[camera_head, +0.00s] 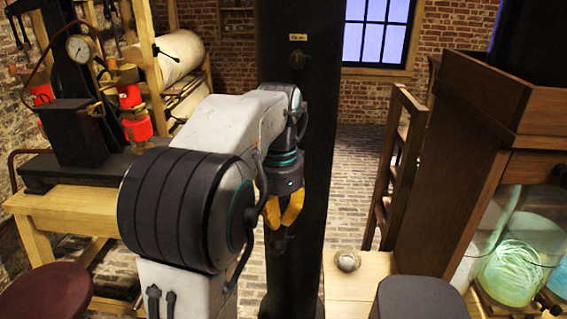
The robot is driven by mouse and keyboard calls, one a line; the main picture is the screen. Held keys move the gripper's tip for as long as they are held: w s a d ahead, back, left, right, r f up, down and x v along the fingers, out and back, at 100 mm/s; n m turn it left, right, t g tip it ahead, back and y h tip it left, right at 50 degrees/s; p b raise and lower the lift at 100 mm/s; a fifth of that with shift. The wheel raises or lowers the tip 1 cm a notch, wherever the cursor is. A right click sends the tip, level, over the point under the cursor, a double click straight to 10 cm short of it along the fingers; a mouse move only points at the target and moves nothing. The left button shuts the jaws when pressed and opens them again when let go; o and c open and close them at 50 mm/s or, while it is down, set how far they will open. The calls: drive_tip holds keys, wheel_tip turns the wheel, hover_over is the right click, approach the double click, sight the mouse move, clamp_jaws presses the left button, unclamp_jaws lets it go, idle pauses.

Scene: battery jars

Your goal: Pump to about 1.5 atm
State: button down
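A dark apparatus with a round white pressure gauge (80,48) and red cylinders (139,131) stands on a wooden bench at the left. The gauge's needle is too small to read. A black block (80,130) stands on the apparatus base. My gripper (279,236) hangs down in the middle of the view, in front of a black column, well to the right of the apparatus. Its yellow fingers hold nothing that I can see. Their tips are dark against the column, so their opening is unclear. My arm hides part of the area behind it.
The wooden bench (75,199) and a dark red round seat (45,294) are at the left. A black column (318,110) rises behind my gripper. A wooden cabinet (450,180) with glass and green yarn-like balls (510,272) stands right. Brick floor (350,170) lies open behind.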

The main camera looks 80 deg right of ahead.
wheel_tip(320, 180, up, 10)
drive_tip(key=p, duration=0.8)
drive_tip(key=shift+f, duration=0.15)
drive_tip(key=shift+f, duration=0.1)
wheel_tip(320, 180, down, 16)
drive_tip(key=b, duration=1.2)
wheel_tip(320, 180, up, 16)
drive_tip(key=p, duration=1.5)
wheel_tip(320, 180, down, 16)
drive_tip(key=b, duration=1.3)
wheel_tip(320, 180, up, 16)
drive_tip(key=p, duration=1.4)
drive_tip(key=shift+p, duration=0.4)
